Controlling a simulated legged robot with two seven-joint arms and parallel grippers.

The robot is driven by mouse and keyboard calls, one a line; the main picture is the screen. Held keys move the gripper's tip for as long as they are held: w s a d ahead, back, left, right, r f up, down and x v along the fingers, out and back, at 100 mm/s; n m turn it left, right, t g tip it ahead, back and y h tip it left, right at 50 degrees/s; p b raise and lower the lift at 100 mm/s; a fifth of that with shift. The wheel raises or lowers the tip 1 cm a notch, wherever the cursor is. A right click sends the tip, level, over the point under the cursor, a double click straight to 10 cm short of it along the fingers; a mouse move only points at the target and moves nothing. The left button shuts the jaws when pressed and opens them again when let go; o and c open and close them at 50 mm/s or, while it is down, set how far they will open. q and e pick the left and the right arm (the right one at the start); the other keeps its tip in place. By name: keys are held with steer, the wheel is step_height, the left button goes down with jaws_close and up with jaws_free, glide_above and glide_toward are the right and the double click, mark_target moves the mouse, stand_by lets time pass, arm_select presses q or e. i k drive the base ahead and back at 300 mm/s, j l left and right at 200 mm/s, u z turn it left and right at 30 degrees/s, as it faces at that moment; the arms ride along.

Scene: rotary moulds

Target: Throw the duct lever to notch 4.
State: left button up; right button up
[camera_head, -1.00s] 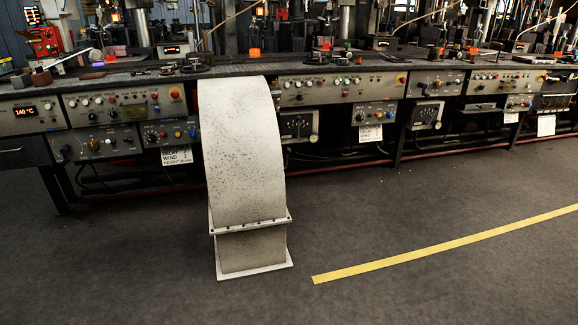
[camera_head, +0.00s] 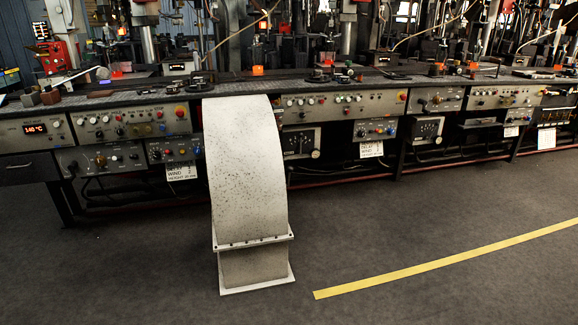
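A pale, speckled curved duct (camera_head: 246,170) comes down from the bench front to a flanged foot on the floor. Just right of it, under the bench, is a grey box with a dark dial face (camera_head: 297,142) and a round knob (camera_head: 315,154) at its lower right. A similar dial box (camera_head: 427,129) hangs further right. I cannot tell which of these is the duct lever, and notch marks are too small to read. Neither of my grippers is in view.
A long bench (camera_head: 340,86) with control panels and machines crosses the view. White cards (camera_head: 181,171) hang below the panels. The dark floor (camera_head: 420,225) in front is clear, with a yellow line (camera_head: 440,260) on it. The duct foot (camera_head: 256,270) stands out from the bench.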

mark_target(290, 169)
steer(key=i+l+u, duration=0.3)
steer(key=u, duration=0.15)
steer(key=i+l+u, duration=0.25)
steer(key=l+u, duration=0.15)
steer(key=l, duration=0.15)
steer(key=i+l, duration=0.2)
steer(key=l, duration=0.35)
steer(key=i+l+u, duration=0.1)
steer(key=l, duration=0.4)
steer(key=i+l, duration=0.3)
steer(key=l, duration=0.25)
steer(key=i+l+u, duration=0.1)
steer(key=l, duration=0.45)
steer(key=i+l, duration=0.25)
steer(key=l, duration=0.3)
steer(key=i+l, duration=0.15)
steer(key=l, duration=0.45)
steer(key=i+l+u, duration=0.1)
steer(key=l, duration=0.45)
steer(key=i+l, duration=0.2)
steer(key=l, duration=0.35)
steer(key=i+u, duration=0.05)
